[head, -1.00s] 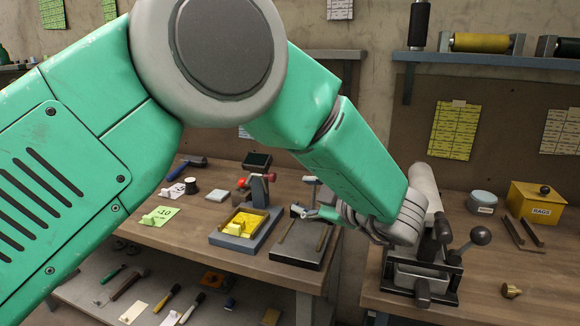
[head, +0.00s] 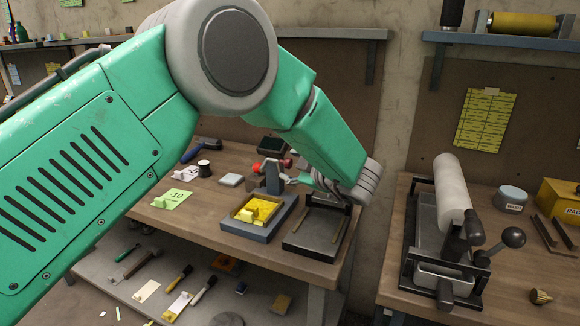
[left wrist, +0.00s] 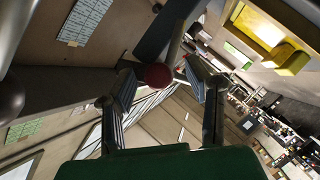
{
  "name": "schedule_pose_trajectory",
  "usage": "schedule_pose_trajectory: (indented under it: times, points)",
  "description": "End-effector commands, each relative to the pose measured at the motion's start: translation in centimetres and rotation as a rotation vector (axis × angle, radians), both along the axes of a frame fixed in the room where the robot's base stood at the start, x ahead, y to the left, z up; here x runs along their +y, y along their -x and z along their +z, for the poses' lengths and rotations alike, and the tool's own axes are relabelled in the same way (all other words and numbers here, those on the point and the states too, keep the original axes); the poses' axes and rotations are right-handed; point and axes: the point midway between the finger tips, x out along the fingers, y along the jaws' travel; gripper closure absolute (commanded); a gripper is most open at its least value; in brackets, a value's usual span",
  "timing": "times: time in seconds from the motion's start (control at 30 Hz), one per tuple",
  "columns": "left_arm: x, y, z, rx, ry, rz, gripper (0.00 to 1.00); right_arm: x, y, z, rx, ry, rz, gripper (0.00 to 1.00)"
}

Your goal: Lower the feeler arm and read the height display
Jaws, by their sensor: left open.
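A small gauge stand (head: 272,178) with red knobs (head: 256,167) rises from a grey base on the left bench; the feeler arm seems to be part of it, but its exact pose is too small to tell. A dark-faced box (head: 272,146), perhaps the height display, sits behind it; no reading is legible. My left gripper (head: 298,181) is open just right of the stand, partly hidden by my wrist. In the left wrist view my two fingers (left wrist: 162,84) stand apart, with a red knob (left wrist: 157,75) between them; I cannot tell whether they touch it. My right gripper is out of view.
A roller press (head: 452,200) stands on the right bench, across a gap. Tools lie on the lower shelf.

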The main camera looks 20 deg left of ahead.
Motion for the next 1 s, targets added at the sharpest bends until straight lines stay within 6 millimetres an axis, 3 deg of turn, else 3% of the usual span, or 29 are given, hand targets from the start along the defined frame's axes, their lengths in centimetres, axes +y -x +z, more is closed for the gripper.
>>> schedule_pose_trajectory:
  times: [0.47,0.6,1.0]
  points:
    - [1.17,-0.89,-0.34,-0.001,-0.002,0.0,0.56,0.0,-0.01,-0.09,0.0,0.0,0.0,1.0]
    - [1.19,-0.89,-0.34,-0.001,-0.002,0.0,1.0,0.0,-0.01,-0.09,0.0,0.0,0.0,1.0]
    - [1.39,-0.59,-0.64,-0.047,0.0,0.003,1.0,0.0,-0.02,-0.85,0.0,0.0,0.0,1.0]
